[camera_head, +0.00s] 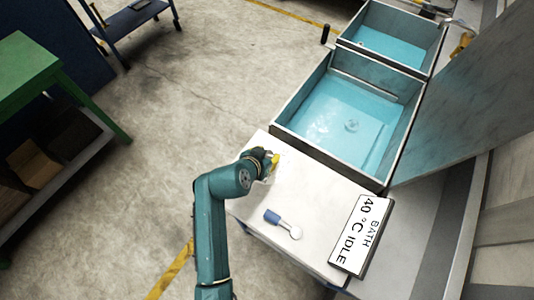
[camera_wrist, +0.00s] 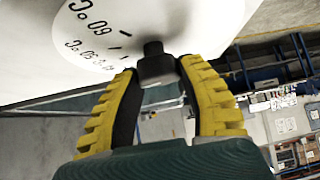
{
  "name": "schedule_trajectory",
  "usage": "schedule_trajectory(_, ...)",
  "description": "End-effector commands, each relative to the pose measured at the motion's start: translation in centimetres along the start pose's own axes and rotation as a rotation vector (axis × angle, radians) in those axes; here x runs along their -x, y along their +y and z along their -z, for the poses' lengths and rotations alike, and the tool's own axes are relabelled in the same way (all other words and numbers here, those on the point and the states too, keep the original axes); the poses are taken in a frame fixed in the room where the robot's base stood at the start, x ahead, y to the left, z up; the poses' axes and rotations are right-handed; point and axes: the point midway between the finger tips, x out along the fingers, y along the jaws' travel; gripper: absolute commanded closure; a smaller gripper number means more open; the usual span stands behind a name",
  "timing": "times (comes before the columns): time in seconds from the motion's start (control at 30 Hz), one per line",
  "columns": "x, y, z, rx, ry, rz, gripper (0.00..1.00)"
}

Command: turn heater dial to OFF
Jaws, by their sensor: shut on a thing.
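The heater dial shows in the wrist view as a white disc (camera_wrist: 200,22) with black temperature markings, seen partly upside down, and a black knob (camera_wrist: 155,65) at its lower edge. My gripper (camera_wrist: 163,72) has its two yellow ribbed fingers shut on the knob, one on each side. In the head view my gripper (camera_head: 270,163) is at the far left part of the white bench top, and the arm hides most of the dial there. The OFF mark and the pointer's setting cannot be made out.
A white sign (camera_head: 361,236) reads "BATH 40 °C IDLE" at the bench's right end. A blue-handled tool (camera_head: 272,216) with a round pale end lies on the bench top (camera_head: 320,195). Water-filled tanks (camera_head: 345,118) stand behind. A green table (camera_head: 30,75) is at left.

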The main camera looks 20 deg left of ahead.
Motion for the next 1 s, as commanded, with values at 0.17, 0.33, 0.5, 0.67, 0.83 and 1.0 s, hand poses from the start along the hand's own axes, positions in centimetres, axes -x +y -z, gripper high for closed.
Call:
schedule_trajectory(0.17, 0.13, 0.16, 0.04, 0.038, -0.005, 0.036, 0.95)
schedule_trajectory(0.33, 0.29, 0.24, 0.21, 0.109, -0.006, 0.107, 0.95)
schedule_trajectory(0.5, 0.35, 0.28, 0.22, 0.203, -0.007, 0.204, 0.95)
schedule_trajectory(0.67, 0.21, 0.30, 0.18, 0.291, -0.006, 0.295, 0.95)
schedule_trajectory(0.83, 0.01, 0.24, 0.06, 0.376, -0.004, 0.380, 0.95)
schedule_trajectory(1.0, -0.14, 0.23, -0.14, 0.441, -0.005, 0.443, 0.95)
